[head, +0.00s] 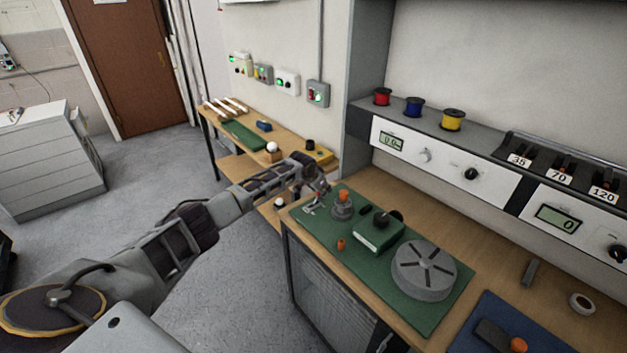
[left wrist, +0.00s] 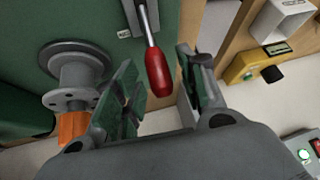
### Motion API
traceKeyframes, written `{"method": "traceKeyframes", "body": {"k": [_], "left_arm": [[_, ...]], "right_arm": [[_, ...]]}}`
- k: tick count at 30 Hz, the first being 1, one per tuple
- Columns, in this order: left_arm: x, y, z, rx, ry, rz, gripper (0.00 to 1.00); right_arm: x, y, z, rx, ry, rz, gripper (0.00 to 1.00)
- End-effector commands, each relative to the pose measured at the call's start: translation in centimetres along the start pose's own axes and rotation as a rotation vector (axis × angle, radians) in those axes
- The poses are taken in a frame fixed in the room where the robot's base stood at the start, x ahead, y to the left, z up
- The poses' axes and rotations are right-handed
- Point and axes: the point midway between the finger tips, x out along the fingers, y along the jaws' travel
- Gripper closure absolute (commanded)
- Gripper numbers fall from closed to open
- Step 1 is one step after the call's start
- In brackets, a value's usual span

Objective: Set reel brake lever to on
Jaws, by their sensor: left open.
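The brake lever (left wrist: 158,72) has a red grip on a metal shaft that rises from a small plate. In the left wrist view its red grip lies between the two fingers of my left gripper (left wrist: 156,88). The fingers are spread, with gaps visible on both sides of the grip. In the head view my left gripper (head: 318,188) is at the far left corner of the green mat and mostly hides the lever. A small grey reel (head: 342,208) with an orange knob stands just right of the gripper; it also shows in the left wrist view (left wrist: 76,72). My right gripper is not in view.
The green mat (head: 378,283) on the bench also holds a green box (head: 378,236), a small orange piece (head: 341,244) and a large grey slotted disc (head: 424,268). A blue mat (head: 480,347) lies nearer. A side bench (head: 212,122) stands behind, under wall switches.

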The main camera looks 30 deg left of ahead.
Motion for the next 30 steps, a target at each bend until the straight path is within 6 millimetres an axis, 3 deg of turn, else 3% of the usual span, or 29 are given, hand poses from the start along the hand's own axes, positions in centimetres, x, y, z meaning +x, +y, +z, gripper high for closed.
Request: {"method": "traceKeyframes", "body": {"k": [30], "left_arm": [[-8.0,-0.1,0.0,0.003,0.001,-0.002,0.59]], "right_arm": [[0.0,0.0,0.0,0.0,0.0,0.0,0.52]]}}
